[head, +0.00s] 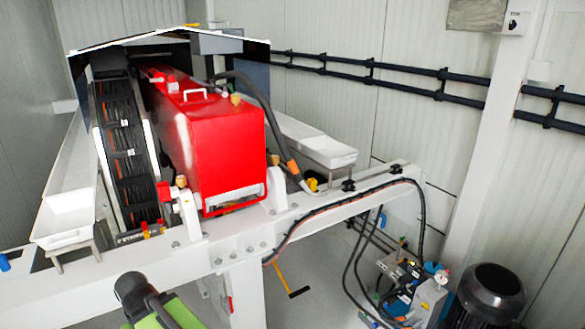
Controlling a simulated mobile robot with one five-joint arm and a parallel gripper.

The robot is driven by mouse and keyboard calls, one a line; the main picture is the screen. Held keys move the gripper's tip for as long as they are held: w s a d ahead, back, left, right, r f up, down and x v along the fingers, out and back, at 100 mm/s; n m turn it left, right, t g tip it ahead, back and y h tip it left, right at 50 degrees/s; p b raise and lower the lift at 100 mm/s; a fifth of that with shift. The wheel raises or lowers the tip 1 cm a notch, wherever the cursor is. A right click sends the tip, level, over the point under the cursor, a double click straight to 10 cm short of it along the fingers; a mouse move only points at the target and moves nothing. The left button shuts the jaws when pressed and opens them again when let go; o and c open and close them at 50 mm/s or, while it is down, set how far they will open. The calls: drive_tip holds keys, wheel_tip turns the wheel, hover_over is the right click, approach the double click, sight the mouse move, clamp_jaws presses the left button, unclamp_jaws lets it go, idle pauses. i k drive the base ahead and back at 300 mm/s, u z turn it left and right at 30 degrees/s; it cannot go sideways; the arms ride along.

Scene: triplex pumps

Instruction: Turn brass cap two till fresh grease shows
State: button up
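Small brass-coloured caps sit on the white bearing blocks of the red machine. One cap (181,182) is at the left block and another (274,160) is at the right block. A further brass-coloured fitting (235,99) shows on top of the red housing (225,150). I cannot tell which is cap two, and no numbers are readable. Fresh grease cannot be made out at this size. A black and green part, apparently of my arm, shows at the bottom left. No gripper fingers are visible.
A white beam (330,205) runs across in front of the machine and carries cables. White trays (68,210) flank the housing. A black motor (492,292) and hoses stand at the lower right. A white post (492,140) rises at the right.

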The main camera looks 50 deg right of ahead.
sight(275, 159)
drive_tip(key=u, duration=0.15)
drive_tip(key=k, duration=0.6)
drive_tip(key=z, duration=1.25)
drive_tip(key=i, duration=1.5)
drive_tip(key=u, duration=1.1)
drive_tip(key=k, duration=0.55)
drive_tip(key=u, duration=0.05)
drive_tip(key=i, duration=0.55)
drive_tip(key=u, duration=0.1)
